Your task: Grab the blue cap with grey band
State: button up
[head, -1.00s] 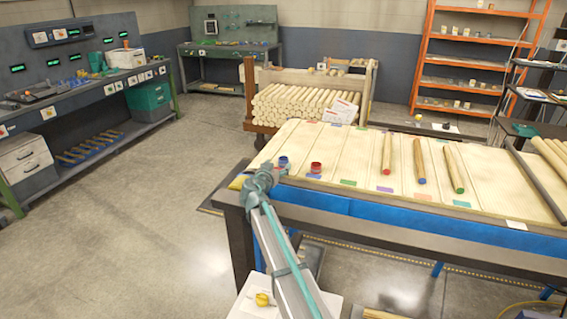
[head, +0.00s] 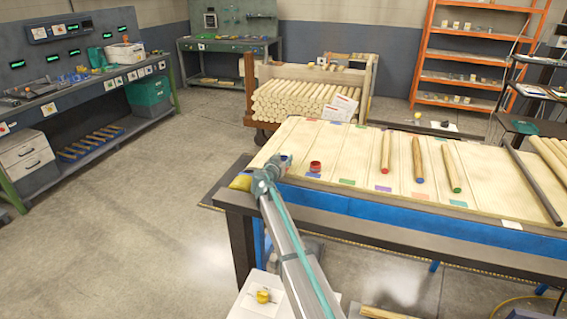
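The blue cap (head: 288,159) shows only in part at the left end of the wooden table top. The end of my arm hides the rest, and its grey band is too small to make out. My gripper (head: 281,164) is right in front of the cap and overlaps it in the picture. I cannot tell if they touch. The fingers are too small and covered to show whether they are open or shut.
A red cap (head: 315,167) stands just right of the blue cap. Turned rods with red (head: 386,153), blue (head: 418,160) and green (head: 452,168) ends lie farther right on the table (head: 340,150). A dark bar lies near the right side.

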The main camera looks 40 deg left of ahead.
jog(key=shift+c, duration=0.6)
jog(key=shift+r, duration=0.1)
